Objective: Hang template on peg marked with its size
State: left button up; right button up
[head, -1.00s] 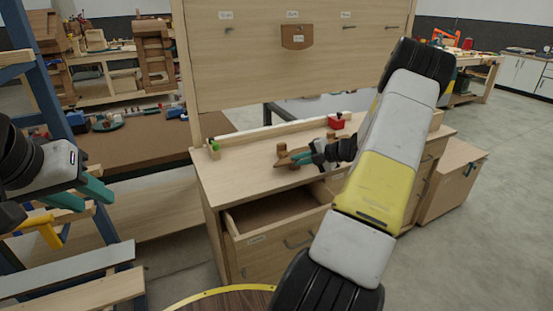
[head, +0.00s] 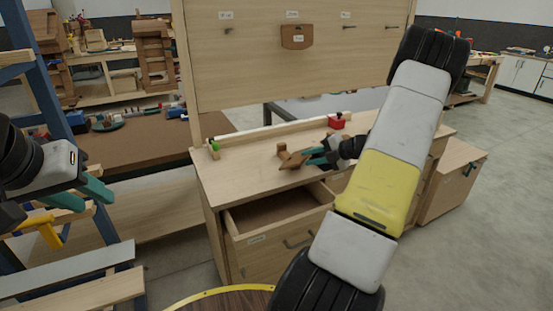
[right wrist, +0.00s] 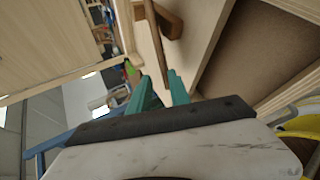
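A brown wooden template (head: 290,158) lies on the cabinet top in the head view. A brown piece with a thin edge (right wrist: 172,24) shows ahead of the fingers in the right wrist view. My right gripper (head: 308,157) is just right of the template, its teal fingers apart; the fingers (right wrist: 160,78) also show apart in the wrist view. Whether one touches the piece is unclear. The upright board (head: 250,70) carries labelled pegs, including a left peg (head: 229,30) and a right peg (head: 348,27). Label text is unreadable. My left gripper (head: 98,202) is open and empty.
Another brown template (head: 297,37) hangs on the board between those pegs. A drawer (head: 275,213) stands open below the cabinet top (head: 225,175). The top's left part is clear.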

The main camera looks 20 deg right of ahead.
jog(key=shift+v, duration=1.4)
notch_tip(320, 180, up, 8)
jog(key=s+d, duration=0.1)
jog(key=s, duration=0.1)
jog(key=shift+d+f, duration=0.2)
jog(key=shift+d, duration=0.05)
